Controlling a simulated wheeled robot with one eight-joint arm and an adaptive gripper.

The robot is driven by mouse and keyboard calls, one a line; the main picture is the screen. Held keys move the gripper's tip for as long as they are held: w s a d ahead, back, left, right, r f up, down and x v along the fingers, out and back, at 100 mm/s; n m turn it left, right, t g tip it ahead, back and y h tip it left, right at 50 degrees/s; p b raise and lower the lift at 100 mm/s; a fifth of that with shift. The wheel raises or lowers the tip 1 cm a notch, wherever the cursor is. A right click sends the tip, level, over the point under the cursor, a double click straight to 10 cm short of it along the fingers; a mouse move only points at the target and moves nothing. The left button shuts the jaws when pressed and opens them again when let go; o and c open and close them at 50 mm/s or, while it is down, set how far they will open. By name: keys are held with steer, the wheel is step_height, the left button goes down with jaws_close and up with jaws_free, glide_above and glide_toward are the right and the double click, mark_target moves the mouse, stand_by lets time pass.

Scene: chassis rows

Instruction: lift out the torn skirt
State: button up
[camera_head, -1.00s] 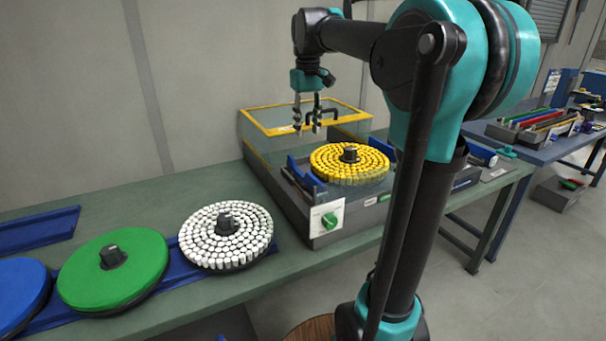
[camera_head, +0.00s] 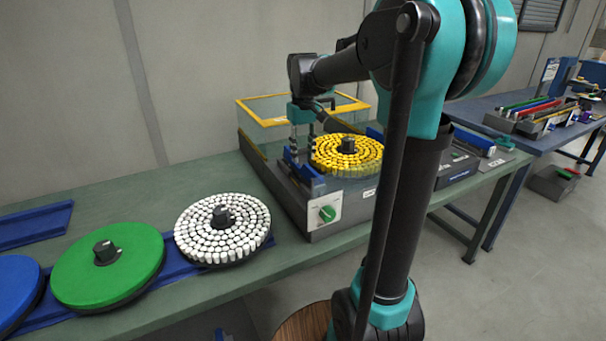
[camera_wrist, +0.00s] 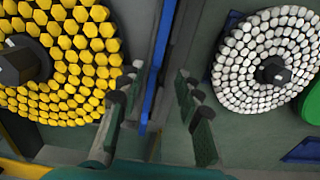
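A blue strip (camera_head: 315,187), which may be the skirt, stands along the left side of the yellow-studded disc (camera_head: 346,165) in the grey machine (camera_head: 305,222). I cannot make out a tear. My gripper (camera_head: 301,147) is low at this strip, fingers pointing down, partly hidden behind the disc's side. In the wrist view my gripper (camera_wrist: 152,115) is open, with the blue strip (camera_wrist: 157,70) running between its two dark fingers and no visible contact. Another blue part (camera_head: 374,133) stands at the disc's far right side.
A yellow-framed clear cover (camera_head: 262,122) stands behind the machine. White (camera_head: 222,229), green (camera_head: 108,266) and blue (camera_head: 17,288) discs line the bench at left. Bare green bench top (camera_head: 130,190) lies behind them.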

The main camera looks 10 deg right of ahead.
mark_target(303, 162)
steer(key=f, duration=0.2)
steer(key=w+f, duration=0.1)
steer(key=f, duration=0.1)
steer(key=shift+d+f, duration=0.15)
steer(key=shift+f, duration=0.45)
jaws_close()
